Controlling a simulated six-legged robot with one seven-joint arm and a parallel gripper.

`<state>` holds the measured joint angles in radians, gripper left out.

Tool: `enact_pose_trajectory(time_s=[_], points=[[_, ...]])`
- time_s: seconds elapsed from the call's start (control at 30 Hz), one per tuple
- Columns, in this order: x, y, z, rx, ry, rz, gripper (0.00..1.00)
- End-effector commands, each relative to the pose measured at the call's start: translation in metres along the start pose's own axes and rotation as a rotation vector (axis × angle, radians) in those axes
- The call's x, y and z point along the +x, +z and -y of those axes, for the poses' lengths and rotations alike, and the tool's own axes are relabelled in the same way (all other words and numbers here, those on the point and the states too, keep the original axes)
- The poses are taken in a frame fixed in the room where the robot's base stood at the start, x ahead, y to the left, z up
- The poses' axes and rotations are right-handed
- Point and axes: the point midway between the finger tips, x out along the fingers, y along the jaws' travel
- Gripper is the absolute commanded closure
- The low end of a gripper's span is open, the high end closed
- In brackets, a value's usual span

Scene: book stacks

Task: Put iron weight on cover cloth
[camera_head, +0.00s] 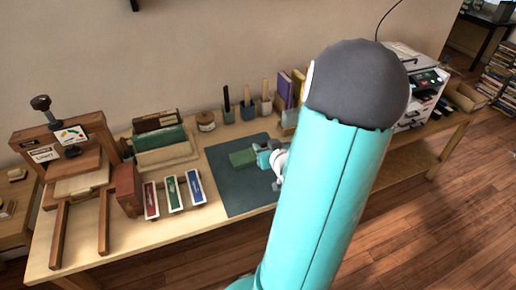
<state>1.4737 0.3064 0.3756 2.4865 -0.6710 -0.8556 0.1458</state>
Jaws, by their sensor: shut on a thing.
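My gripper (264,159) is low over the dark green mat (237,192), at the right end of a flat green piece (242,157), which may be the cover cloth. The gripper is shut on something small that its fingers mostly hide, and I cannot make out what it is. No iron weight can be clearly told elsewhere on the bench. I cannot tell whether the gripper or its load touches the green piece. My arm hides the right part of the mat.
The wooden bench (216,229) carries a book press (72,170), a reddish-brown block (126,190), and red, green and blue boxes (173,195). Behind are a rack (165,151), a spool (205,121) and brush pots (247,111). A white machine (420,82) stands at right.

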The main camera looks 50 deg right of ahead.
Motion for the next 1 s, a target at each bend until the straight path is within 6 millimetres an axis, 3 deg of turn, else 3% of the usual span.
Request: enact_pose_trajectory(time_s=[0.17, 0.6, 1.0], points=[[0.007, 0.002, -0.001, 0.002, -0.003, -0.001, 0.91], [0.095, 0.01, -0.02, 0.004, -0.003, -0.001, 0.91], [0.151, 0.041, -0.029, 0.001, -0.003, -0.002, 0.91]])
